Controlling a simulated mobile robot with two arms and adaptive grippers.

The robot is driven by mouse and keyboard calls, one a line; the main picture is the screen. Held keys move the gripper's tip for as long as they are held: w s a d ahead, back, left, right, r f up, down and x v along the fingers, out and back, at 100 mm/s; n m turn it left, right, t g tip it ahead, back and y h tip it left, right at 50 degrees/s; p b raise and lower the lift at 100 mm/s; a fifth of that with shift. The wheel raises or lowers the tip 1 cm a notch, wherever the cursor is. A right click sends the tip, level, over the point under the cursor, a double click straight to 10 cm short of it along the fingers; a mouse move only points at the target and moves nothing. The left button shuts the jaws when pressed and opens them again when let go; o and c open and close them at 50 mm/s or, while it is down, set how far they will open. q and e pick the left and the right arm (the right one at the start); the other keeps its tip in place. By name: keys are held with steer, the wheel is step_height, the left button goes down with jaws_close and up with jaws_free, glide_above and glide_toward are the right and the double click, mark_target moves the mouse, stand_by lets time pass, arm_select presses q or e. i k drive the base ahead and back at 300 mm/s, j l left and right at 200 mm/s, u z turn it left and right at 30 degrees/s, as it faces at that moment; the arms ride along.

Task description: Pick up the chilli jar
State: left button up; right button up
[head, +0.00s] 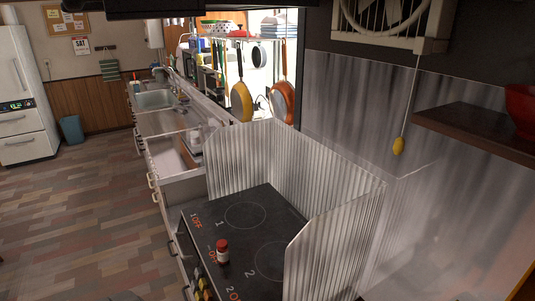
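The chilli jar (222,251), a small jar with a red body and a pale band or top, stands upright on the black stove top (262,208). It is near the stove's front edge, beside the burner ring marked 2. Neither of my grippers shows in the head view, and nothing is seen touching the jar.
A corrugated metal guard (325,180) walls the stove's back and sides. A wooden shelf (470,128) with a red bowl (522,108) overhangs at right. The floor (85,220) at left is clear.

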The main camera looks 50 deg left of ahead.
mark_target(223, 251)
steer(key=u, duration=1.85)
